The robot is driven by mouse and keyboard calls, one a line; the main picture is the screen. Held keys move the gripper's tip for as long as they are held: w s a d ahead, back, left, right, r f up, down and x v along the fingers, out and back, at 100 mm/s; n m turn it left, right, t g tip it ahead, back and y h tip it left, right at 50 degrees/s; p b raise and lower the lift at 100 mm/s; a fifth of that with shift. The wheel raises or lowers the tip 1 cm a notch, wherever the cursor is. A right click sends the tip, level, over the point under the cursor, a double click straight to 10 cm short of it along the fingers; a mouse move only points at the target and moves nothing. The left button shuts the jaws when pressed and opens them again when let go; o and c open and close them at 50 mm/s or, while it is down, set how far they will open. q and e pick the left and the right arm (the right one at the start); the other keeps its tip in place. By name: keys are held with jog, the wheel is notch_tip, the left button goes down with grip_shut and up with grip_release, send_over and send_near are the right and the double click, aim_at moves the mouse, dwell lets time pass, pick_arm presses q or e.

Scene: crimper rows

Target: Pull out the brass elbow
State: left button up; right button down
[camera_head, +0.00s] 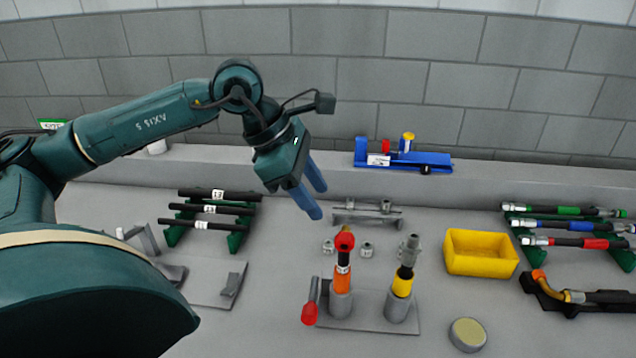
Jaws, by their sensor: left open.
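A brass-orange elbow (551,289) shows at the lower right. It curves from an orange end down to the end of a dark hose (605,297), and both rest on a low black cradle (545,303). The hose runs out of the picture at the right edge. My left gripper (317,203) is open and empty, with its two blue fingers pointing down above the middle of the bench. It is far to the left of the elbow and touches nothing. My right gripper is not in view.
A yellow bin (481,252) stands left of the elbow. A plate with two upright fittings (372,315) and a red-knobbed lever (309,314) sits below my left gripper. Hoses lie on green racks (236,240) at left and right. A blue tool (404,157) sits on the back ledge.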

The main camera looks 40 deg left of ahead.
aim_at(343, 231)
pick_arm(q)
jog(key=shift+b+x, duration=2.45)
jog(key=shift+x, duration=2.7)
jog(key=shift+d, duration=0.1)
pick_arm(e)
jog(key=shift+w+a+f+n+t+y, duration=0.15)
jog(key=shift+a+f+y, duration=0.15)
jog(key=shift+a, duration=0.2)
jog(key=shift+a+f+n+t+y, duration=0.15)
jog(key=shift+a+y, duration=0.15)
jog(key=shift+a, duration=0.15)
pick_arm(q)
jog(key=shift+r, duration=0.1)
jog(key=shift+c, duration=0.3)
grip_shut()
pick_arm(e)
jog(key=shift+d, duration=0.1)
pick_arm(q)
jog(key=shift+r, duration=0.1)
